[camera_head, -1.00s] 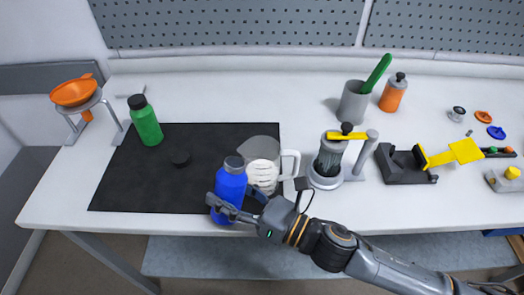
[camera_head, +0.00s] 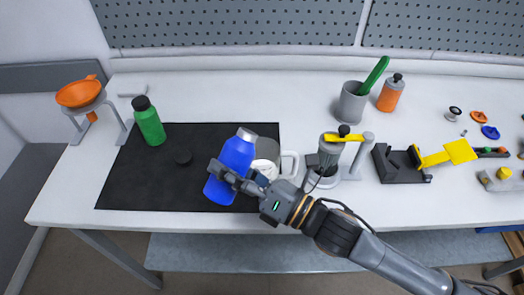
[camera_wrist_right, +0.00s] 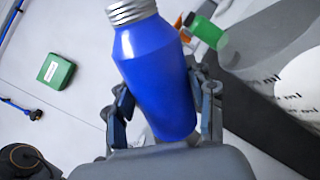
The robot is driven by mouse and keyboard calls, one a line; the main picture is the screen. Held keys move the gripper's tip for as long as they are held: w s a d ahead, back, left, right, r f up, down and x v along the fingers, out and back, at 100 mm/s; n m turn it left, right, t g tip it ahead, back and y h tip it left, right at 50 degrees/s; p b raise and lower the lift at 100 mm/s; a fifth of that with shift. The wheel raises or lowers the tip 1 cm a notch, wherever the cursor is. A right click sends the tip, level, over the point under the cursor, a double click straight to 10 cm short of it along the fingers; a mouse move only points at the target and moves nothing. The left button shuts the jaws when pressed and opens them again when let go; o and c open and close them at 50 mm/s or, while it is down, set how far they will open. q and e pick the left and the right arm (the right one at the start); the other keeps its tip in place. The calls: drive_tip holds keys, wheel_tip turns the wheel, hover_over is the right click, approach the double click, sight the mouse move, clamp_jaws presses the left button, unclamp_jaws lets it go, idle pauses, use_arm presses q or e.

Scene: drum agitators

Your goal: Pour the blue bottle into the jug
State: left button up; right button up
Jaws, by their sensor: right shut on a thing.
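The blue bottle (camera_head: 232,170) is in my right gripper (camera_head: 229,178), tilted with its silver neck up and to the right. Its neck is in front of the jug (camera_head: 266,151) in the head view. In the right wrist view, the fingers close on both sides of the blue bottle (camera_wrist_right: 160,80), and part of the jug (camera_wrist_right: 300,85) shows at the right. No liquid is visible. My left gripper is not in view.
An orange funnel on a stand (camera_head: 79,93) is at left. A grey press-like device (camera_head: 330,160) stands close right of the jug. The mat's left part is free.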

drive_tip(key=shift+f+m+b, duration=0.25)
drive_tip(key=shift+m+b, duration=0.05)
drive_tip(key=shift+s+a+f+m+t+b, duration=0.2)
drive_tip(key=shift+m+t+b, duration=0.25)
drive_tip(key=shift+m, duration=0.55)
idle(0.9)
drive_tip(key=shift+s+a+r+m+p, duration=0.15)
drive_tip(key=shift+r+m+p, duration=0.15)
drive_tip(key=shift+r+m, duration=0.5)
idle(0.8)
drive_tip(key=shift+s+f+m+t, duration=0.1)
drive_tip(key=shift+f+m+t, duration=0.15)
drive_tip(key=shift+m, duration=0.35)
drive_tip(key=shift+f+m+t, duration=0.1)
drive_tip(key=shift+m+t, duration=0.1)
drive_tip(key=shift+m, duration=0.4)
idle(0.6)
drive_tip(key=shift+w+d+r+m+t+h+p, duration=0.2)
drive_tip(key=shift+r+m+p, duration=0.1)
drive_tip(key=shift+m, duration=0.2)
drive_tip(key=shift+w+d+r+m+t+h+p, duration=0.1)
drive_tip(key=shift+w+r+m+h+p, duration=0.15)
drive_tip(key=shift+m, duration=0.25)
idle(1.4)
